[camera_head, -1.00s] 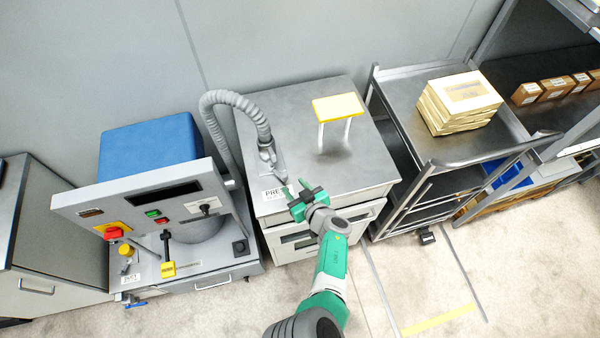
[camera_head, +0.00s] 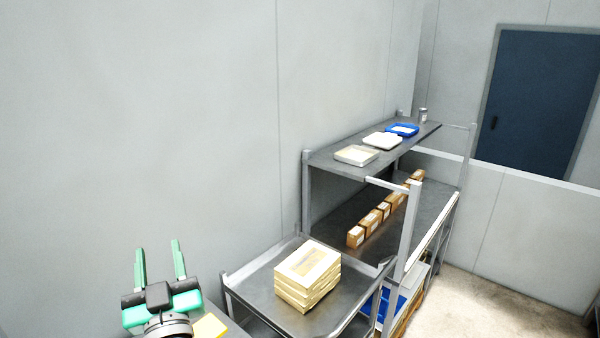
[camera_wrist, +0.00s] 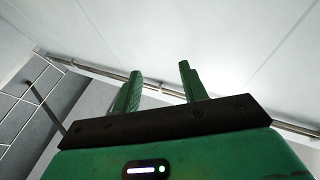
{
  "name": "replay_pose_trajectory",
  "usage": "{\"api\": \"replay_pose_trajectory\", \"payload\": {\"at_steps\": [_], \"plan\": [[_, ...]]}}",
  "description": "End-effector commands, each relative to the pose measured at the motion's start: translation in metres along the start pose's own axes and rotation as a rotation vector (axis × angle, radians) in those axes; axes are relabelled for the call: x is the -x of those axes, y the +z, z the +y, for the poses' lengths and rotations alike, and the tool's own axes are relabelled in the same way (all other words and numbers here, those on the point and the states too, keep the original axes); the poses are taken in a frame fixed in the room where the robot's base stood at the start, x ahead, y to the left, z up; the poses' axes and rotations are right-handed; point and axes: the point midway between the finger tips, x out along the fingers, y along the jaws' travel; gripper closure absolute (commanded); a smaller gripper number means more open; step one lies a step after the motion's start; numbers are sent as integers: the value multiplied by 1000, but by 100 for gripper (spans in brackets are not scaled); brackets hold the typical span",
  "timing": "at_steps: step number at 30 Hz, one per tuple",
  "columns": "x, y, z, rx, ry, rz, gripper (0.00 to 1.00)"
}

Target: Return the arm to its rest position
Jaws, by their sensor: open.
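My gripper (camera_head: 159,264) shows at the lower left of the head view, with its two green fingers pointing up and apart. Nothing is between them. In the wrist view the open fingers (camera_wrist: 160,88) stand clear against a pale surface, with a thin rail or pipe crossing behind them. The rest of my arm is mostly below the head view's edge. A small piece of yellow surface (camera_head: 209,326) shows just right of my gripper at the bottom edge.
A metal cart (camera_head: 252,285) carries a stack of cream packs (camera_head: 308,275). Behind it a shelf unit (camera_head: 330,157) holds a blue tray (camera_head: 403,130), pale trays and several brown boxes (camera_head: 369,222). A dark blue door (camera_head: 541,100) is at the right. Floor (camera_head: 480,305) is clear at lower right.

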Motion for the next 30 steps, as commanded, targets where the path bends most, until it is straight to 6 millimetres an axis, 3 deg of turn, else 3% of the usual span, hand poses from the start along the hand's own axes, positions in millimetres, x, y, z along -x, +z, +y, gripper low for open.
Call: {"api": "replay_pose_trajectory", "payload": {"at_steps": [1, 4, 6, 9, 12, 15, 18, 30], "plan": [[6, -41, 21, 1, 50, 36, 57], [33, -116, 66, 15, 153, 87, 57], [61, -166, 94, 33, 218, 120, 57], [108, -226, 123, 65, 294, 155, 57], [150, -266, 138, 102, 347, 178, 57], [179, -289, 144, 129, 377, 189, 57], [192, -298, 146, 144, 390, 192, 57], [193, -299, 146, 145, 391, 193, 57]]}}
